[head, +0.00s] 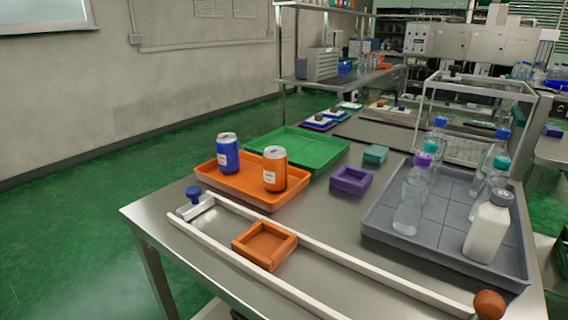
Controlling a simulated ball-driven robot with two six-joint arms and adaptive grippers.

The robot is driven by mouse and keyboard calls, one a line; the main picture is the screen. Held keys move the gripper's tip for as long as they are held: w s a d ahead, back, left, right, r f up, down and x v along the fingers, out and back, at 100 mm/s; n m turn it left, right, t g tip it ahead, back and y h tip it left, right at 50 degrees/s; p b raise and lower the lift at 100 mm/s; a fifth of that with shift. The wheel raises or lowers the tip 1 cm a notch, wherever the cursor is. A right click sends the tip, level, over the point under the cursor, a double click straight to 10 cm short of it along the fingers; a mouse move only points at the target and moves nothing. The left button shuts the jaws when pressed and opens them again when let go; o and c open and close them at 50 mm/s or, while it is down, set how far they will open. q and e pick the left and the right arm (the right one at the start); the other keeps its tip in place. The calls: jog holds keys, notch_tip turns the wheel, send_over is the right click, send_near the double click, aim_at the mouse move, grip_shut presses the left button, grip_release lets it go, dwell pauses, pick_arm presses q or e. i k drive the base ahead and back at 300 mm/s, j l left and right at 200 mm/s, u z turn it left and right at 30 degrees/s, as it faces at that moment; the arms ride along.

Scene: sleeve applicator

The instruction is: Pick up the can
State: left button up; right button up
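Two cans stand upright in an orange tray (225,184) on the left part of the metal table. One is a blue can (228,153) with a white label, on the left. The other is an orange can (274,169) with a white label, to its right and a little nearer. The cans are apart from each other. Neither of my grippers shows in the head view.
A green tray (325,147) lies behind the orange one. A grey tray (385,225) with several bottles stands at right. A white rail frame (330,252) with an orange square holder (264,245) crosses the front. A purple box (351,180) sits mid-table.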

aim_at(226, 143)
jog(key=i+j+z, duration=0.15)
jog(key=z, duration=0.2)
jog(key=j+z, duration=0.35)
jog(key=i+j+z, duration=0.1)
jog(key=j+z, duration=0.5)
jog(key=j, duration=1.65)
jog(key=i, duration=0.05)
